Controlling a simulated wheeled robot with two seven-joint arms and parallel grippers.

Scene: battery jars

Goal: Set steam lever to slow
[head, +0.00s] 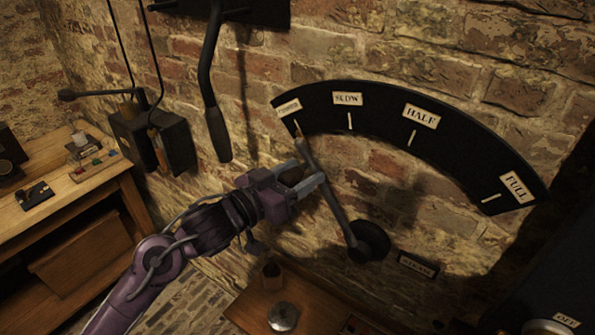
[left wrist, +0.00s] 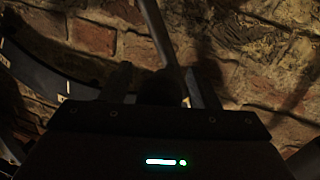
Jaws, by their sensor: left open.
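The steam lever (head: 335,208) is a dark rod on a round pivot (head: 370,241) on the brick wall. Its pale tip points at the leftmost mark of the curved black dial plate (head: 385,110), left of the SLOW label (head: 348,99). HALF (head: 421,117) and FULL (head: 515,187) follow to the right. My left gripper (head: 308,181) is open at the lever's upper part, with the rod at or between its fingers; contact is unclear. In the left wrist view the rod (left wrist: 158,35) runs up from between the dark fingers (left wrist: 160,85). My right gripper is not in view.
A second dark lever (head: 216,125) hangs on the wall above left of my gripper. A black box (head: 155,140) hangs further left.

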